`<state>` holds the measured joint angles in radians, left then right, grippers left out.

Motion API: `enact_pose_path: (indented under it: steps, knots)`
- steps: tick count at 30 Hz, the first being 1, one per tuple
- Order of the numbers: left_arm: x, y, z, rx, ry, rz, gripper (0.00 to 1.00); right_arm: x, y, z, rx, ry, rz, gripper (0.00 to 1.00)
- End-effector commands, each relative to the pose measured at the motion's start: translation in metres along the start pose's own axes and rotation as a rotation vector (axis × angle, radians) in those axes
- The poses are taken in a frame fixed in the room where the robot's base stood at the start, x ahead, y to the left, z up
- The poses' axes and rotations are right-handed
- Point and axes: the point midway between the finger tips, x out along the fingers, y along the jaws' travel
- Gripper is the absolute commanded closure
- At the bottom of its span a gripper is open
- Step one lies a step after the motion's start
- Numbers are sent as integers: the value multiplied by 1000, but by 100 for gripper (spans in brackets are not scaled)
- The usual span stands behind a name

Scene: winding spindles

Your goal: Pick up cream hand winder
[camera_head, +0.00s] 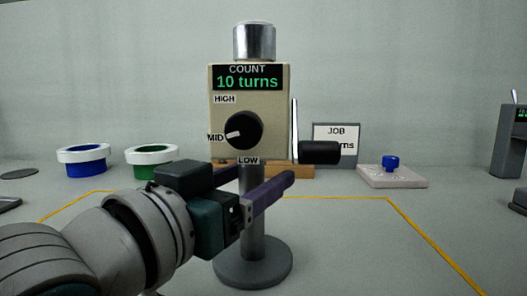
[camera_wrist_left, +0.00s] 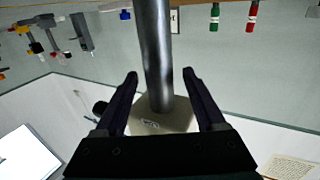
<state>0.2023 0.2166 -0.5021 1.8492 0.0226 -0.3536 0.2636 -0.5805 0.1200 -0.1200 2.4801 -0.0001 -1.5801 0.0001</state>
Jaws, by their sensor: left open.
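The cream hand winder (camera_head: 275,122) stands upright in the middle of the head view. It has a display reading "COUNT 10 turns", a black knob pointing near MID, a silver cylinder on top and a black crank handle at right. Its grey post rises from a round grey base (camera_head: 252,268). My left gripper (camera_head: 265,182) is open just below the cream box, at the height of the post. In the left wrist view the post of the winder (camera_wrist_left: 155,50) shows between the two open fingers, with no clear contact. My right gripper is out of view.
A blue spool (camera_head: 84,166) and a green spool (camera_head: 151,166) with white rims stand at left. A "JOB" sign (camera_head: 336,132) stands behind the crank. A pale block with a blue knob (camera_head: 391,175) lies at right. A yellow line marks the table around the winder.

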Motion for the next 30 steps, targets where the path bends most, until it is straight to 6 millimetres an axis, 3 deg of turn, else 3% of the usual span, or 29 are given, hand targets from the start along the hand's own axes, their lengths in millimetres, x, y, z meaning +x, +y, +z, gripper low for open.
enact_pose_path:
  steps: [6,24,30]
  knots:
    - [0,0,0,0,-1,0,30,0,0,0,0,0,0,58]
    - [0,0,0,0,-1,0,98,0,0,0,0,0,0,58]
    - [0,0,0,0,-1,0,100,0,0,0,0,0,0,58]
